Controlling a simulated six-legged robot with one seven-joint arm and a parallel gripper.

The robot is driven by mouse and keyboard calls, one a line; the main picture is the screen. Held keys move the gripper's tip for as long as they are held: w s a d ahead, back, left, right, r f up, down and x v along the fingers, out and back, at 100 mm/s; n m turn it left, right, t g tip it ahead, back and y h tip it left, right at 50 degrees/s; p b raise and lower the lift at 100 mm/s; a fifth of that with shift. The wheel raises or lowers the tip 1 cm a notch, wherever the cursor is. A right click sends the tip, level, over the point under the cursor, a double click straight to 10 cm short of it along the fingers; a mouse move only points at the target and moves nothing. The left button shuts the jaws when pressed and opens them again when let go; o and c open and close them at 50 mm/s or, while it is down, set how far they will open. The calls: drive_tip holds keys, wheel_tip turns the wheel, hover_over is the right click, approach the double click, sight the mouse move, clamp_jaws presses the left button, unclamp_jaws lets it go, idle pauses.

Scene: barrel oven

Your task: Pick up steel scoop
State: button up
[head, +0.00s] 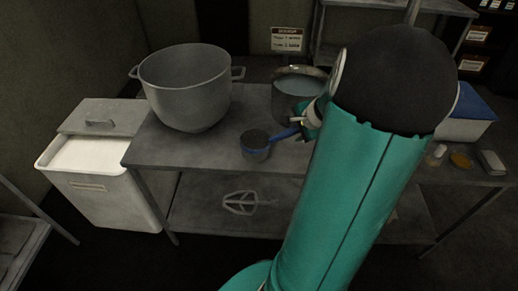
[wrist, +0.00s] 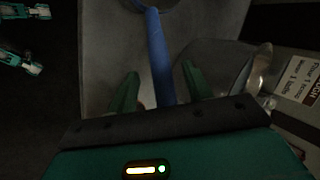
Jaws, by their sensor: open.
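The steel scoop (head: 256,149) has a round dark cup and a blue handle. It sits on the metal table, with its handle pointing right toward my gripper (head: 304,124). In the wrist view the scoop's blue handle (wrist: 160,55) runs up between the two green fingers of my gripper (wrist: 160,84). The fingers are open, with a visible gap on both sides of the handle. How deep the handle lies between them is hard to tell. My arm hides part of the gripper in the head view.
A large steel pot (head: 187,90) stands left of the scoop. A bucket of pale liquid (head: 297,86) stands close behind my gripper. A white bin (head: 97,180) is left of the table (head: 190,150). A whisk-like beater (head: 240,203) lies on the lower shelf. A blue-lidded box (head: 466,118) is at right.

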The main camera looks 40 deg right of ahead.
sight(293, 130)
drive_tip(key=x, duration=0.4)
drive_tip(key=shift+w+d+f, duration=0.1)
drive_tip(key=shift+w+f, duration=0.15)
drive_tip(key=shift+f, duration=0.05)
clamp_jaws()
drive_tip(key=shift+r, duration=0.2)
